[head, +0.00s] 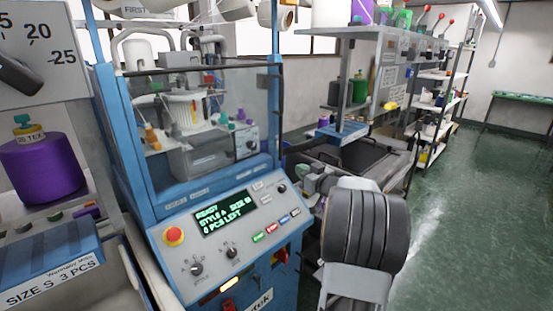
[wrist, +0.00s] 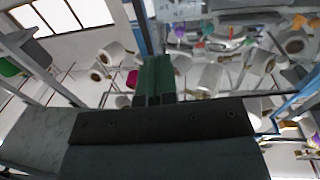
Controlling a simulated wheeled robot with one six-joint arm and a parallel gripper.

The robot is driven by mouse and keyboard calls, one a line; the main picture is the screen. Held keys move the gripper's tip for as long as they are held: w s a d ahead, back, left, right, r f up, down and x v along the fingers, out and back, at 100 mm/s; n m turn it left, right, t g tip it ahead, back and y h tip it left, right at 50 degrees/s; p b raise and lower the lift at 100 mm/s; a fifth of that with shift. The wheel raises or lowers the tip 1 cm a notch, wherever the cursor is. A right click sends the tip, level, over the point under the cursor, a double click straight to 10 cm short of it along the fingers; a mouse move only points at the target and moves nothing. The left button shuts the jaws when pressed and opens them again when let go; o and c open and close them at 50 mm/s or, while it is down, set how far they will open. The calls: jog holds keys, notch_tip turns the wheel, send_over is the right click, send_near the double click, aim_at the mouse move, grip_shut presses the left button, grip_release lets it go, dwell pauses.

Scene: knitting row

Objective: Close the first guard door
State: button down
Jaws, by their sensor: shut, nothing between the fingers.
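The blue machine marked FIRST (head: 135,10) stands in the middle left of the head view. Its clear guard door (head: 235,90) spans the front of the knitting works, with a dark edge by the right post. I cannot tell whether it sits flush with the frame or stands slightly ajar. My gripper (wrist: 153,75) shows in the wrist view as two dark green fingers, shut together and empty. In the head view my arm is right of the machine's panel, and the fingertips are hard to make out. I see no contact with the door.
The control panel (head: 225,225) has a lit display, a red stop button (head: 174,236) and knobs. A dark bin (head: 360,158) and shelves (head: 440,100) stand to the right. A purple yarn cone (head: 42,168) is at left. The green floor (head: 460,220) at right is clear.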

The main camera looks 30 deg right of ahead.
aim_at(273, 154)
jog(key=w+p, duration=0.1)
jog(key=w, duration=0.3)
jog(key=w+p, duration=0.1)
jog(key=w, duration=0.4)
jog(key=w+a+p, duration=0.1)
jog(key=w, duration=0.3)
jog(key=shift+w+f, duration=0.1)
jog(key=shift+w, duration=0.2)
